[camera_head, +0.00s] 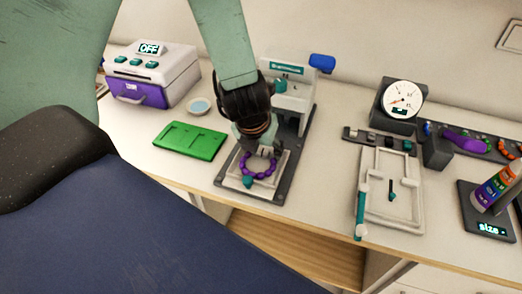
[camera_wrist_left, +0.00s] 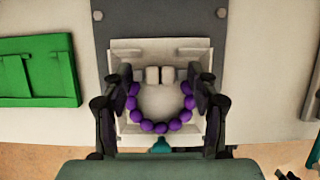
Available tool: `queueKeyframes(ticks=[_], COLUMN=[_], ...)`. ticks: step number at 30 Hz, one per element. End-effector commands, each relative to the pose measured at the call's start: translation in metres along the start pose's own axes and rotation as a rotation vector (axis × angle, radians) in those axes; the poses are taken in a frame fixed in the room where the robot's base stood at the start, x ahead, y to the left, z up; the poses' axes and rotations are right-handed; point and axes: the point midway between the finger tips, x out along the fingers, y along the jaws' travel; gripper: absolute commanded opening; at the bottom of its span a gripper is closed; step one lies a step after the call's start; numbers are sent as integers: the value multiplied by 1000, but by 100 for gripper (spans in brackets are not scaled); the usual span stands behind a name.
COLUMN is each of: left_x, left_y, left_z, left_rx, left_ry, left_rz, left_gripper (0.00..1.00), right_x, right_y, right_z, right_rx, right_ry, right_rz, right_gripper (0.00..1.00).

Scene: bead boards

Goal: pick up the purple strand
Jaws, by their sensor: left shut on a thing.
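The purple strand (camera_head: 258,175) is a U-shaped curve of round purple beads with its opening toward the back. It lies at the white square tray (camera_head: 231,178) of the grey press-like stand; whether it touches the tray I cannot tell. My left gripper (camera_head: 261,153) reaches down over it from above. In the left wrist view the strand (camera_wrist_left: 161,127) sits between the two dark fingers of my left gripper (camera_wrist_left: 160,104), which are shut on its left and right sides. The head view hides the strand's back part behind the gripper. My right gripper is not in view.
A green board (camera_head: 190,141) lies left of the stand's grey base (camera_head: 284,178). A white and purple machine reading OFF (camera_head: 152,75) and a small dish (camera_head: 199,106) stand behind it. Right are a white frame (camera_head: 408,208), a dial gauge (camera_head: 402,99) and a glue-like tube (camera_head: 494,188).

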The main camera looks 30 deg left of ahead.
Motion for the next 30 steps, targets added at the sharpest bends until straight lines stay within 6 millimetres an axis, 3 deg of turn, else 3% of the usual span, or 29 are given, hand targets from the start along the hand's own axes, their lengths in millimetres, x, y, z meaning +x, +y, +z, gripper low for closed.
queueKeyframes(ticks=[8,24,30], left_x=[-32,-124,-149], left_y=[0,0,0], left_z=[14,53,62], left_rx=[-2,-1,-1], left_ry=[-4,-5,-4], left_rz=[-1,0,1], left_gripper=[29,29,29], right_x=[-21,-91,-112], right_y=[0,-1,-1], right_z=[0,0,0], right_rx=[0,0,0], right_ry=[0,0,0], right_rz=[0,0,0], right_gripper=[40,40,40])
